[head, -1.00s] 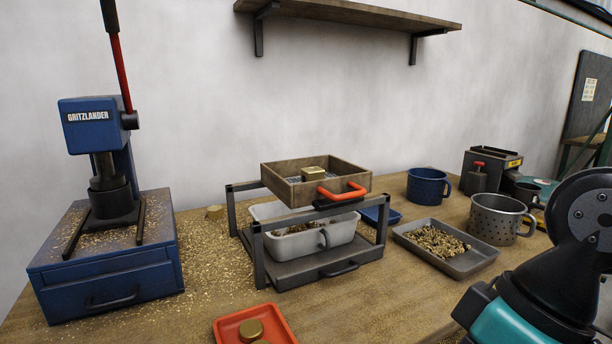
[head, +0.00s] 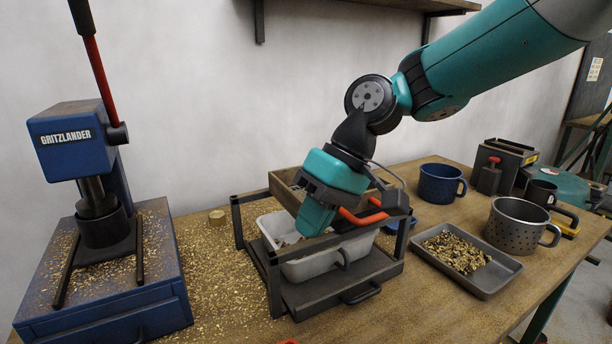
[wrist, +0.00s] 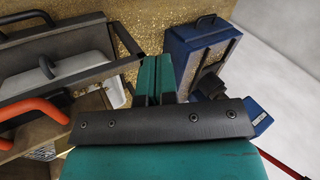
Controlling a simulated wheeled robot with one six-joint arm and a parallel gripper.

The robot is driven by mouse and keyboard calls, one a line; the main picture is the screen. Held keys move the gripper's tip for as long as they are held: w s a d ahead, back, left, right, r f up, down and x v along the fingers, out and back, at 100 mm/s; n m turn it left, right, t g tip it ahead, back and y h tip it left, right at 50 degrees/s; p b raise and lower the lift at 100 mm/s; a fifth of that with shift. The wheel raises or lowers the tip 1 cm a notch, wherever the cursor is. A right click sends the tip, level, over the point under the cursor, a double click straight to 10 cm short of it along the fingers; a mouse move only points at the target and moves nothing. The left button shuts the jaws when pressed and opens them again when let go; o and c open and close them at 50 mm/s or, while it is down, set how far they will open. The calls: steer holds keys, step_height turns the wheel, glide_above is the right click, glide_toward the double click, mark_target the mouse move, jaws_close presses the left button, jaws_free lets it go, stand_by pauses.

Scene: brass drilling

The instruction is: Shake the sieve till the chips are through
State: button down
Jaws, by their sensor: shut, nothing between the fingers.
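The sieve (head: 282,186) is a square wooden frame with an orange handle (head: 364,217), sitting on top of a dark metal rack (head: 275,283). My gripper (head: 312,218) is shut and empty, over the sieve's near left side and left of the handle. Whether it touches the frame I cannot tell. My arm hides most of the sieve's inside, so any chips or brass piece in it are hidden. A white tub (head: 330,262) stands in the rack under the sieve. In the wrist view my shut fingers (wrist: 157,68) are beside the orange handle (wrist: 30,112); some mesh (wrist: 45,152) shows.
A blue press (head: 85,200) stands at the left among scattered brass chips. Right of the rack are a grey tray of chips (head: 490,272), a blue mug (head: 440,183) and a perforated metal mug (head: 512,228). A shelf (head: 410,5) hangs above.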

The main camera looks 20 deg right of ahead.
steer(key=w+d+r+m+y+p, duration=0.1)
steer(key=w+d+r+p, duration=0.1)
steer(key=w, duration=0.3)
steer(key=w+d+r+p, duration=0.2)
steer(key=w+d+p, duration=0.1)
steer(key=w, duration=0.2)
steer(key=w+d+f+m+y+p, duration=0.25)
steer(key=w+d+p, duration=0.45)
steer(key=d, duration=0.4)
steer(key=shift+n+g+h, duration=0.25)
steer(key=shift+n+g, duration=0.1)
steer(key=shift+g, duration=0.15)
steer(key=x, duration=0.9)
steer(key=shift+w+d+f+b, duration=0.15)
steer(key=shift+w+f+b, duration=0.15)
steer(key=shift+f+b, duration=0.1)
steer(key=a, duration=0.1)
steer(key=a+p, duration=0.1)
steer(key=a, duration=0.1)
steer(key=shift+s+a+f+p, duration=0.25)
steer(key=shift+s+p, duration=0.05)
steer(key=shift+s, duration=0.05)
steer(key=shift+a+f, duration=0.2)
steer(key=shift+a, duration=0.3)
steer(key=s+a, duration=0.1)
steer(key=a, duration=0.5)
steer(key=shift+s+a, duration=0.2)
steer(key=shift+a, duration=0.1)
